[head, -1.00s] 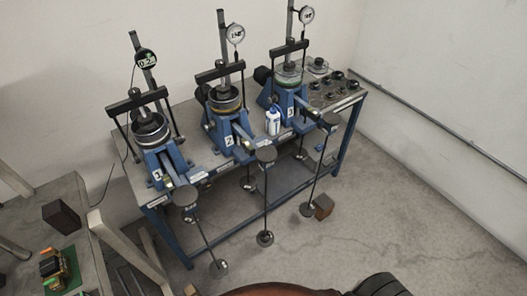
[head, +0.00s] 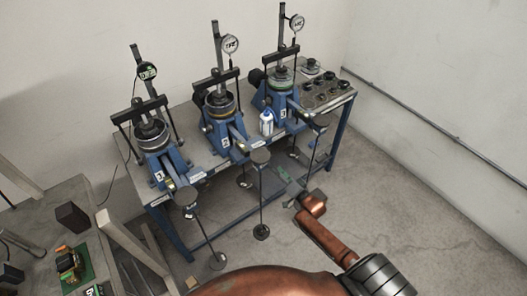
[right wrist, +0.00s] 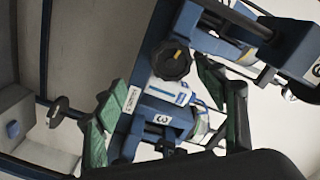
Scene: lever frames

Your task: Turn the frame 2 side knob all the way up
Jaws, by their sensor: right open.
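Frame 2 (head: 221,108) is the middle of three blue lever frames on the bench, with a dial gauge above it. A dark side knob (head: 199,98) shows at its left side, partly hidden. My right gripper (head: 284,175) is in front of the bench, below the gap between frames 2 and 3, apart from the frames. In the right wrist view the green fingers of the right gripper (right wrist: 168,115) are spread apart and hold nothing. Beyond them is a black ridged knob (right wrist: 170,60); I cannot tell which frame it belongs to. My left gripper is not in view.
Frame 1 (head: 157,150) is on the left and frame 3 (head: 281,100) on the right. A white and blue bottle (head: 266,123) stands between frames 2 and 3. Lever arms with hanging rods and weights (head: 261,232) stick out in front. The floor at right is clear.

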